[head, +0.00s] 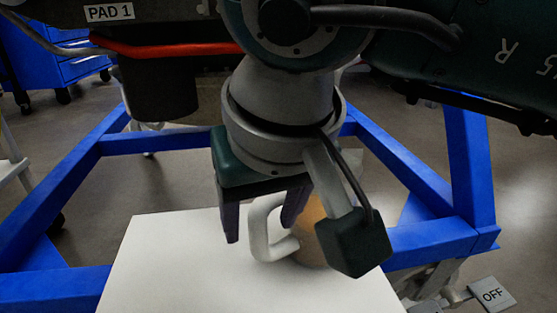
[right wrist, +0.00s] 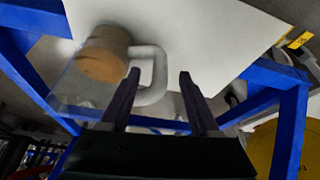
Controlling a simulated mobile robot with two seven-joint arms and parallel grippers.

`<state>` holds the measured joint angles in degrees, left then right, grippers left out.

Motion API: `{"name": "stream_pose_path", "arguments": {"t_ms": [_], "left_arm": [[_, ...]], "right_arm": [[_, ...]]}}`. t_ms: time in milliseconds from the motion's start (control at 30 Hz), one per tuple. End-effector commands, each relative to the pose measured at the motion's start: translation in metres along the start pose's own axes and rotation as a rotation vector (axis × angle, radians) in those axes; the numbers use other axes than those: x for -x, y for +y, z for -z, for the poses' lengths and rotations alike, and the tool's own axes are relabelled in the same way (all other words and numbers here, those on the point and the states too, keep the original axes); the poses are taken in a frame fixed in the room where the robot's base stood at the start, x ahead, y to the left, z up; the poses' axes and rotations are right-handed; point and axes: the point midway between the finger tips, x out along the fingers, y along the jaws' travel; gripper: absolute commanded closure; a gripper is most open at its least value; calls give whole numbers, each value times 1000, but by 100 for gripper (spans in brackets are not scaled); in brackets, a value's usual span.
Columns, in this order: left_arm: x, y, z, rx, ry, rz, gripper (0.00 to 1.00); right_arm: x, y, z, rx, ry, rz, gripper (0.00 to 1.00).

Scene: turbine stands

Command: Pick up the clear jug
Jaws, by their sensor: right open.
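The clear jug (head: 307,238) stands on a white board (head: 165,262), with a tan part in its body and a white handle facing left. It also shows in the right wrist view (right wrist: 104,52), with a see-through section and the handle on its right side. My right gripper (head: 261,232) is open above the board, with its fingers on either side of the handle. The right wrist view shows the handle between the two fingertips (right wrist: 159,74). Whether a finger touches it I cannot tell. Part of the jug body is hidden behind my wrist. My left gripper is not in view.
A blue metal frame (head: 432,239) surrounds the board. A blue drawer cabinet (head: 62,55) stands at the back left. A yellow round object (right wrist: 262,150) shows in the right wrist view. The board's left part is clear.

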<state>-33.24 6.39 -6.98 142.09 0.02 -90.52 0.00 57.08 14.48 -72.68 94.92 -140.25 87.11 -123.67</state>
Motion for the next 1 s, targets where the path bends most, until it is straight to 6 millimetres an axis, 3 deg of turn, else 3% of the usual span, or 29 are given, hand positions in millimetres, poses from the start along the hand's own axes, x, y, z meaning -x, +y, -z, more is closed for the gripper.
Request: {"name": "stream_pose_path", "arguments": {"t_ms": [33, 200, 500, 1000], "left_arm": [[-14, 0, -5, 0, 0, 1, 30], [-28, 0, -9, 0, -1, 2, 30], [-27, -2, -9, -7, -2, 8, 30], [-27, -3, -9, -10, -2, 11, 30]], "right_arm": [[-17, 0, -4, -3, -3, 0, 38], [-37, 0, -2, -3, -1, 1, 38], [-38, 0, 0, 0, 0, 0, 39], [-38, 0, 0, -1, 0, 0, 95]]}}
